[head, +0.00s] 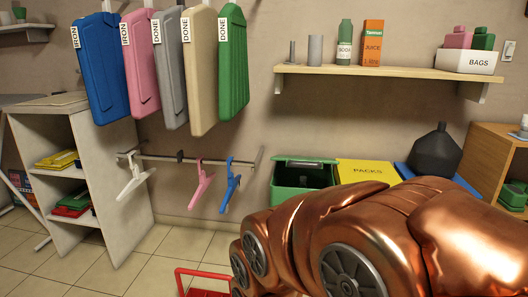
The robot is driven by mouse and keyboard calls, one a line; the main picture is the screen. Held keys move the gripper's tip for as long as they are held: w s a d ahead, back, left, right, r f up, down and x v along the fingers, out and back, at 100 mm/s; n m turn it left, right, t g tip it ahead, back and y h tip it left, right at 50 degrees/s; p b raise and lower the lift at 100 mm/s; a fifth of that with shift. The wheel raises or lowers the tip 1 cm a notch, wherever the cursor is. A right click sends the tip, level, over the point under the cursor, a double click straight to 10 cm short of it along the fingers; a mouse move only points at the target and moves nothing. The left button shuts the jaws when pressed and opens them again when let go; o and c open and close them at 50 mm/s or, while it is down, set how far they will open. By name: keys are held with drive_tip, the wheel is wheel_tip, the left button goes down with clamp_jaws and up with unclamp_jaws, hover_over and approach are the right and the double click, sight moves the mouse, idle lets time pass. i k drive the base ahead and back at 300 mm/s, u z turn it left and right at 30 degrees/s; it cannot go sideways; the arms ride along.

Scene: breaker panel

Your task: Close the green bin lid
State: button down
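The green bin (287,187) stands on the floor against the wall, in the middle of the head view. Its lid (305,161) is at the back edge, seen nearly edge-on, and the dark inside of the bin shows in front of it, so the lid looks open. My copper arm crosses the lower right and hides the bin's lower right part. My gripper is not in view.
A yellow lid marked PACKS (367,171) and a blue bin (404,171) stand to the right of the green bin. A dark jug (436,153) is by the blue one. A red frame (205,275) lies low in front.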

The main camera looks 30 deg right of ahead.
sight(309, 163)
drive_tip(key=u, duration=0.25)
drive_tip(key=i, duration=0.65)
drive_tip(key=z, duration=0.6)
drive_tip(key=i, duration=0.55)
drive_tip(key=z, duration=0.5)
